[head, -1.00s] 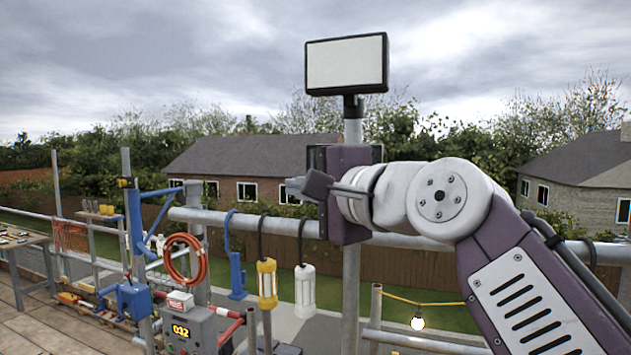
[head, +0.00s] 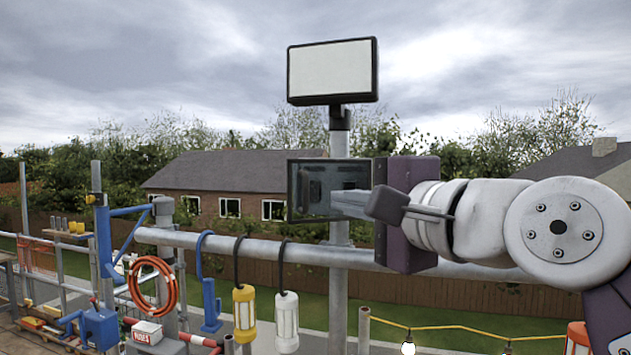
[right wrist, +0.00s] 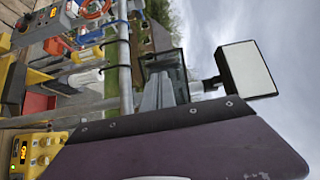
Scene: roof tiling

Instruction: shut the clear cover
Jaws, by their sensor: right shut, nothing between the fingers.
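The clear cover (head: 306,190) is a see-through panel with a dark frame, at the post under the floodlight in the head view. Grey parts show dimly through it. I cannot tell whether it lies flush or stands ajar. My right gripper (head: 342,202) reaches in from the right, its shut, empty grey fingers overlapping the cover's right part. I cannot tell whether they touch it. In the right wrist view the fingers (right wrist: 158,88) point at the dark-framed cover (right wrist: 179,66) and hide part of it. My left gripper is not in view.
The white-faced floodlight (head: 332,70) stands on the post above the cover. A horizontal rail (head: 265,245) runs behind and below, with a yellow lamp (head: 244,308) and a white lamp (head: 286,318) hanging from it. An orange cable coil (head: 153,284) hangs at the left.

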